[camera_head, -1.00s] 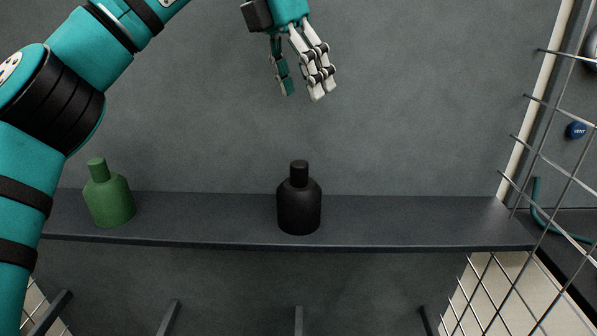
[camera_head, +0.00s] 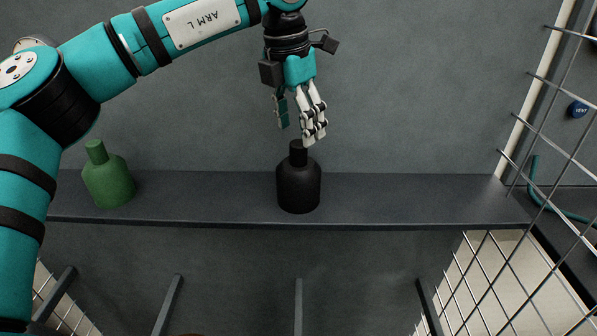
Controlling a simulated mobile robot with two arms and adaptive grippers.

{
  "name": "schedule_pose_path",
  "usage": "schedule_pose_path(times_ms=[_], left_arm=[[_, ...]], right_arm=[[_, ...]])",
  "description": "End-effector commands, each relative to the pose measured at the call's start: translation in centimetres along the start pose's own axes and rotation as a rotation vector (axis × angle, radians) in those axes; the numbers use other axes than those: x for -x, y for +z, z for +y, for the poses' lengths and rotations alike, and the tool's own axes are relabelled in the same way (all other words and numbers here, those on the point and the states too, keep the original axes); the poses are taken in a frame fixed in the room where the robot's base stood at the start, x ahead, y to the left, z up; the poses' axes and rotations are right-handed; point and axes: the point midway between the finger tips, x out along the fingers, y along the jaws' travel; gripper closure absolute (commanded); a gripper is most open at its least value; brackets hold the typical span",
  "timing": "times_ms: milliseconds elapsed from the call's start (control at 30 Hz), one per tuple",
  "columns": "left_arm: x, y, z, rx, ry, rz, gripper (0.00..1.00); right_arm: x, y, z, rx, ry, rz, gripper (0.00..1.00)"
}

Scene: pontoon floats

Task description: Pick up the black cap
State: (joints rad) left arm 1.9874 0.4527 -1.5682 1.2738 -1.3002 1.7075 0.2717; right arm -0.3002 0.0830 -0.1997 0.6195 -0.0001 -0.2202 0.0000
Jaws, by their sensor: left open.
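A black bottle-shaped object (camera_head: 298,187) stands upright on the dark shelf, near its middle. The black cap (camera_head: 298,152) is the narrow top piece of it. My left gripper (camera_head: 297,133) hangs fingers down just above the cap and is open. One teal finger is on the left and pale fingers on the right. The pale fingertips overlap the cap's upper right in the picture. I cannot tell whether they touch it. Nothing is held. My right gripper is not in view.
A green bottle (camera_head: 108,180) stands on the shelf (camera_head: 400,202) at the left, close to my left arm. A wire mesh (camera_head: 545,165) closes the right side, with a blue button marked VENT (camera_head: 578,109) behind it. The shelf right of the black bottle is clear.

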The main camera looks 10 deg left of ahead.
Motion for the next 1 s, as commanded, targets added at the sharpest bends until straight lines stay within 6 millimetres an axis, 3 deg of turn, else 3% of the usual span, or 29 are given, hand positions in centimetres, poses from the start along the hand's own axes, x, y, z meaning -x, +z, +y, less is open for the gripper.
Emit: schedule_pose_path(times_ms=[300, 633, 1000], left_arm=[[-4.2, -0.3, 0.2, 0.001, 0.000, 0.003, 0.41], [-5.0, -0.2, 0.2, 0.000, 0.000, 0.000, 0.42], [-5.0, -0.2, 0.2, 0.000, 0.000, 0.000, 0.91]], right_arm=[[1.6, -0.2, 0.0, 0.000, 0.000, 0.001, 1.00], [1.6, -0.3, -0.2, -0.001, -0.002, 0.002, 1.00], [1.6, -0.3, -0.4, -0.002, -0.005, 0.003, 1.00]])
